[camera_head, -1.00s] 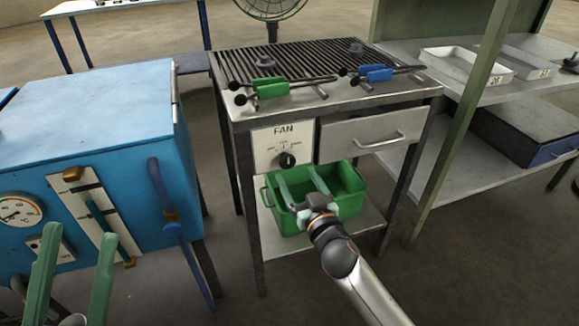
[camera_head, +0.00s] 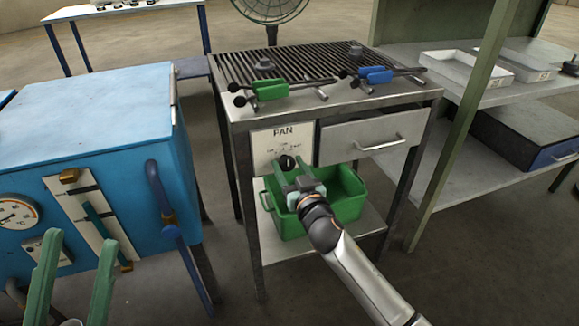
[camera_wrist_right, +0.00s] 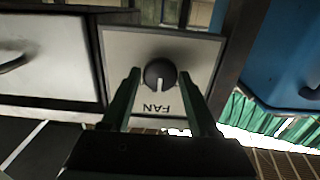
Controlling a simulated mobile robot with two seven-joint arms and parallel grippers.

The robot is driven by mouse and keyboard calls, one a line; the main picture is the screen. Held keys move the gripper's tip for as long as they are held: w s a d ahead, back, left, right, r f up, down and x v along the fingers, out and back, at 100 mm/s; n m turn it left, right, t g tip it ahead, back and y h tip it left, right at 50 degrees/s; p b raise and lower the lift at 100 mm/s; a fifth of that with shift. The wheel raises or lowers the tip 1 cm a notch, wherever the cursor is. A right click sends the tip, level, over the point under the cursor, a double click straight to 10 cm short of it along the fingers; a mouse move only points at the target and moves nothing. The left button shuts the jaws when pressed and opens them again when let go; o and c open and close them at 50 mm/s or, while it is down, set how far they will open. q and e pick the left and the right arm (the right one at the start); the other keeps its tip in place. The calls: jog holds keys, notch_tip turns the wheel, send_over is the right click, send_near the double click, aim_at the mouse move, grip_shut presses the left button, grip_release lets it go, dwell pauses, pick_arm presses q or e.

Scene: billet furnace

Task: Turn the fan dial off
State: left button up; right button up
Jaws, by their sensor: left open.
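The fan dial (camera_head: 286,162) is a round black knob on a white panel marked FAN (camera_head: 268,143), on the front of the metal table. In the right wrist view the panel is upside down, and the dial's white mark (camera_wrist_right: 160,86) points toward the word FAN. My right gripper (camera_wrist_right: 161,74) is open, its green fingers on either side of the dial. I cannot tell whether they touch it. In the head view the fingers partly cover the dial and the small labels are unreadable. My left gripper (camera_head: 78,240) is open and empty at the lower left.
A green bin (camera_head: 348,207) stands on the shelf below the dial, under my right arm. A drawer (camera_head: 345,135) is beside the panel. A blue furnace (camera_head: 85,125) stands left. Tongs with green (camera_head: 270,89) and blue (camera_head: 376,76) grips lie on top.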

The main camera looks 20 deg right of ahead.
grip_shut()
jog(key=shift+n, duration=0.4)
jog(key=n+p, duration=0.1)
jog(key=n, duration=0.2)
jog(key=shift+n+p, duration=0.3)
jog(key=n, duration=0.4)
jog(key=shift+a+f+p, duration=0.1)
jog(key=shift+p, duration=0.3)
jog(key=shift+n, duration=0.3)
jog(key=shift+o, duration=1.9)
grip_release()
